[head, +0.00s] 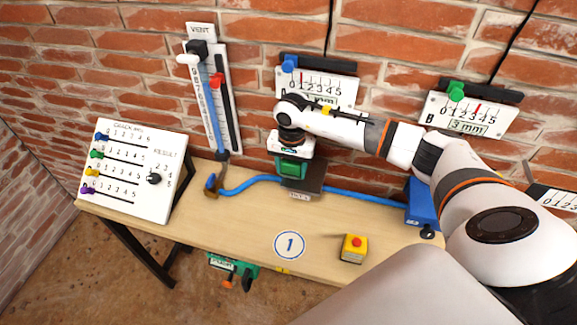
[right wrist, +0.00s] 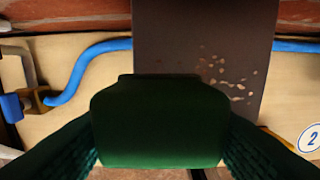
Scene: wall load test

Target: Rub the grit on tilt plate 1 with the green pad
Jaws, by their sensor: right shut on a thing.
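My right gripper (head: 291,158) reaches in from the right and is shut on the green pad (head: 292,169). In the right wrist view the pad (right wrist: 158,125) fills the lower middle between the fingers. A dark brown plate (head: 316,178) stands at the back of the bench under the pad, with a small label too small to read. In the right wrist view the plate (right wrist: 165,40) carries pale grit flecks (right wrist: 228,78) on its right half, clear of the pad. I cannot tell whether the pad touches the plate. My left gripper is not in view.
A blue hose (head: 250,184) runs along the wooden bench (head: 240,215) past the plate. A yellow box with a red button (head: 354,248) stands at the front right. A sloped slider board (head: 130,168) is at left. Gauges (head: 317,88) hang on the brick wall. The bench's front middle is mostly clear.

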